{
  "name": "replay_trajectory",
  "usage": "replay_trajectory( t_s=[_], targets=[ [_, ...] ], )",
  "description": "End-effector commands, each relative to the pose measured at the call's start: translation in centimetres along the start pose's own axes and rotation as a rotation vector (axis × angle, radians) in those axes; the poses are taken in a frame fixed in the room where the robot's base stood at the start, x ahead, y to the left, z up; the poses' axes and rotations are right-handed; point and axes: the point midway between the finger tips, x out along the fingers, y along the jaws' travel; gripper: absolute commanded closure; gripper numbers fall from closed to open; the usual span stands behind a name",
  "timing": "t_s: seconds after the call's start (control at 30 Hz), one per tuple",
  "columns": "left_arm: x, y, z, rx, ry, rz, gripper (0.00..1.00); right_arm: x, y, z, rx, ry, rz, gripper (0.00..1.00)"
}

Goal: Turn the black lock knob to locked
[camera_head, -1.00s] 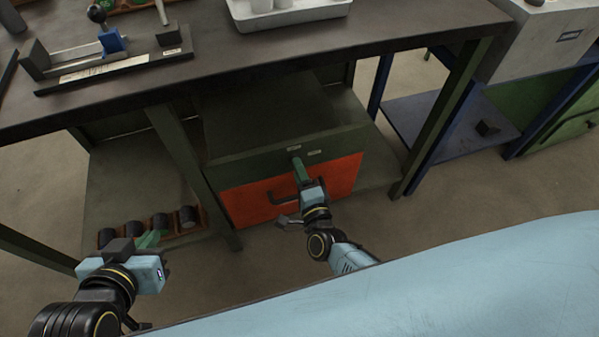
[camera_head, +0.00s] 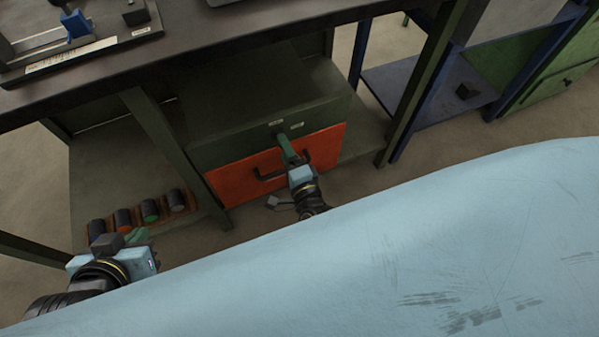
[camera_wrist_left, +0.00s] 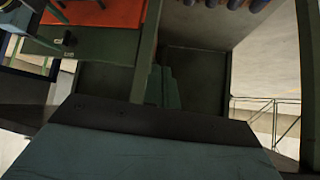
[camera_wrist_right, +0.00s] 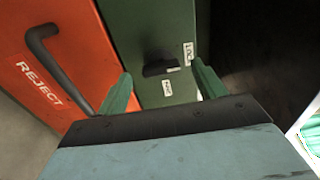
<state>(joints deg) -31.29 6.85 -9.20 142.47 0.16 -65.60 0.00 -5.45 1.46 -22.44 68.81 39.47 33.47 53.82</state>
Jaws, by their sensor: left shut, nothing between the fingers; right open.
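The black lock knob (camera_wrist_right: 160,68) is on the green panel (camera_wrist_right: 150,25) above the orange drawer front; it shows in the right wrist view and small in the left wrist view (camera_wrist_left: 69,40). White labels lie to its right (camera_wrist_right: 187,53) and below it (camera_wrist_right: 167,88) in the right wrist view. My right gripper (camera_head: 285,146) is open in front of the panel, its green fingers (camera_wrist_right: 160,85) appearing either side of the knob. I cannot tell if they touch it. My left gripper (camera_head: 138,236) is shut and empty, low at the left.
The orange drawer (camera_head: 240,180) has a black handle (camera_wrist_right: 60,70) and REJECT lettering. The dark tabletop (camera_head: 200,50) overhangs the cabinet. A rack of dark cylinders (camera_head: 150,210) lies on the lower shelf near my left gripper. A blue-legged stand (camera_head: 425,95) is to the right.

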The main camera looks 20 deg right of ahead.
Motion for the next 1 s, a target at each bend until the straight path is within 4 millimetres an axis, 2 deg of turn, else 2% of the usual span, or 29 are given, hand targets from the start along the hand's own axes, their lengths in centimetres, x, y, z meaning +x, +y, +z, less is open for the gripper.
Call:
replay_trajectory(
  t_s=[0.3, 0.5, 0.7, 1.0],
  targets=[
    [-2.3, -1.1, 5.9, -0.013, -0.338, -0.026, 1.00, -5.6, -0.1, 0.0, -0.001, -0.001, 0.003, 0.31],
    [-3.1, -1.6, 8.5, -0.017, -0.484, -0.038, 1.00, -9.4, -0.2, 0.0, 0.001, -0.001, 0.003, 0.31],
    [-2.0, -1.8, 9.1, -0.013, -0.490, -0.041, 1.00, -11.5, -0.1, 0.0, -0.001, -0.001, 0.000, 0.31],
    [-1.8, -1.9, 9.2, -0.012, -0.489, -0.042, 1.00, -11.9, -0.1, 0.0, 0.000, -0.001, -0.001, 0.31]
  ],
)
